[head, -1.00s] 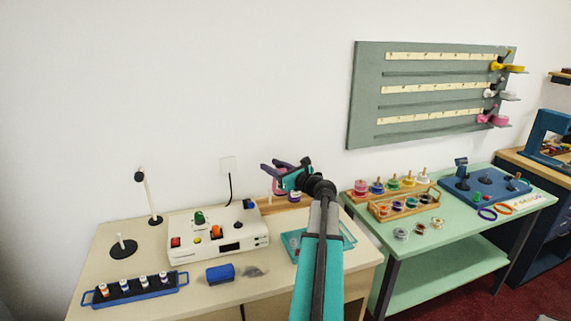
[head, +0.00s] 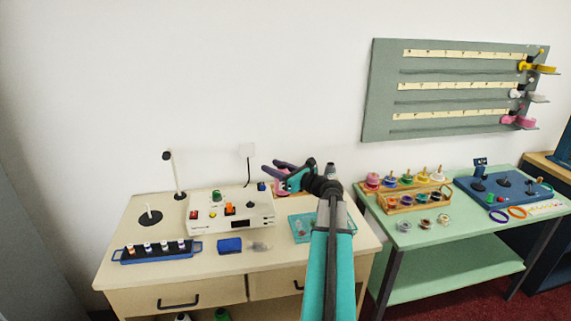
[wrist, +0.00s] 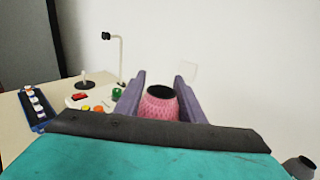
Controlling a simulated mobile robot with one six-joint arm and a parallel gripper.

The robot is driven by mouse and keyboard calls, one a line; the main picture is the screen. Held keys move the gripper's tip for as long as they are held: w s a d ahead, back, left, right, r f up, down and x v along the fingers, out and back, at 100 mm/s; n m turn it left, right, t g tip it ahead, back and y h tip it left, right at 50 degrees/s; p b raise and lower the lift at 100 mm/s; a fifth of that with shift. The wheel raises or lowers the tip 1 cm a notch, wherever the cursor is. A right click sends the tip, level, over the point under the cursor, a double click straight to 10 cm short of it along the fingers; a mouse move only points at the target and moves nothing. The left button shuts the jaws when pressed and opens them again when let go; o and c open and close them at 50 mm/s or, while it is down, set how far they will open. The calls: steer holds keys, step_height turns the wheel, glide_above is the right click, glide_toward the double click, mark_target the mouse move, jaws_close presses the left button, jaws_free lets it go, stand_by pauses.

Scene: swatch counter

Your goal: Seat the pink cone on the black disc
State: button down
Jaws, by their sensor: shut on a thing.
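My gripper (head: 272,168) is shut on the pink cone (wrist: 160,104), raised above the back right of the beige table. In the wrist view the cone, textured pink with a dark open top, sits between the two purple fingers. In the head view only a bit of pink shows behind the fingers. The black disc (head: 150,218) lies flat on the left of the beige table, with a short white pin standing up from it. It also shows in the wrist view (wrist: 85,86), left of the fingers and well apart from the cone.
A white post with a black top (head: 173,172) stands behind the disc. A white control box (head: 230,222) with coloured knobs lies between disc and gripper. A blue rack of small bottles (head: 157,254) is in front of the disc. A green table (head: 425,245) stands right.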

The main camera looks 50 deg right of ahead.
steer(key=w+a+f+n+g+y, duration=0.1)
steer(key=w+a+f+n+y, duration=0.2)
steer(key=a, duration=1)
steer(key=a+f+n+g+y, duration=0.2)
steer(key=a+f+y, duration=0.15)
steer(key=a, duration=1.05)
steer(key=w+a+f+n+g+y, duration=0.1)
steer(key=w+a+f+n+y, duration=0.3)
steer(key=a, duration=0.9)
steer(key=s+a+f+n+g+y+b, duration=0.1)
steer(key=s+a+f+g+y+b, duration=0.2)
steer(key=a+f+b, duration=0.6)
steer(key=s+a, duration=0.2)
steer(key=shift+s+a+n+y+b, duration=0.15)
steer(key=shift+a+n+y+b, duration=0.15)
steer(key=shift+a+y, duration=0.05)
